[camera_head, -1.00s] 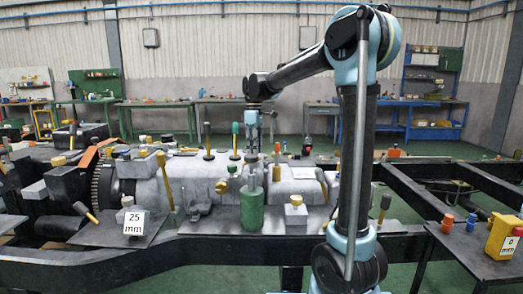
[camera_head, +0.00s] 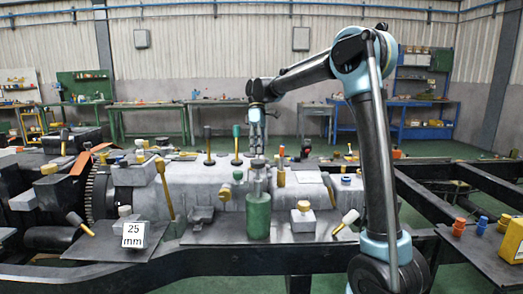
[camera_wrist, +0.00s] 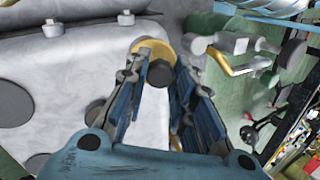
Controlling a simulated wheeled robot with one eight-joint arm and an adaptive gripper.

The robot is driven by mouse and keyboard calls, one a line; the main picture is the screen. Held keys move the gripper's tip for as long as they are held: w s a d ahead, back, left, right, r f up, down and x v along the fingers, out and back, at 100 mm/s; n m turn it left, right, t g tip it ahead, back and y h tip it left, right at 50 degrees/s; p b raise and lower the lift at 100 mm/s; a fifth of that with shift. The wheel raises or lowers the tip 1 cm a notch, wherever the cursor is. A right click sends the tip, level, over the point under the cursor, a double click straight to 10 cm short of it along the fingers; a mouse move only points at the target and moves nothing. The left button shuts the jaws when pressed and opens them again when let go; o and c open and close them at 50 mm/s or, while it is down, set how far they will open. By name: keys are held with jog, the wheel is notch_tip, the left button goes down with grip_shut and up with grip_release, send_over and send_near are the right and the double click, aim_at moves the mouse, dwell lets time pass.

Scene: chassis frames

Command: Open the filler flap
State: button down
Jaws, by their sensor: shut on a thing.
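In the wrist view a round yellow piece (camera_wrist: 150,46), which looks like the filler flap, sits on the edge of a pale grey casing (camera_wrist: 70,80). A dark round knob (camera_wrist: 161,73) stands in front of it. My gripper (camera_wrist: 157,78) has its two blue-grey fingers on either side of the knob and is shut on it. The contact itself is partly hidden by the fingers. In the head view my gripper (camera_head: 257,145) points down over the long grey casing (camera_head: 310,192), behind a green bottle. The flap cannot be made out there.
The green bottle (camera_head: 257,215) stands in front of my gripper. Upright tools with a black handle (camera_head: 208,132) and green handle (camera_head: 236,131) stand to its left. A "25 mm" sign (camera_head: 133,236) is at front left. A yellow box (camera_head: 513,240) is at the far right.

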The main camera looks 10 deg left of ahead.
jog(key=shift+w, duration=0.1)
jog(key=c, duration=1.3)
grip_release()
jog(key=shift+c, duration=0.2)
jog(key=d+v, duration=0.1)
jog(key=v, duration=1)
jog(key=shift+w+a+r, duration=0.25)
jog(key=shift+a+r, duration=0.1)
jog(key=shift+a, duration=0.15)
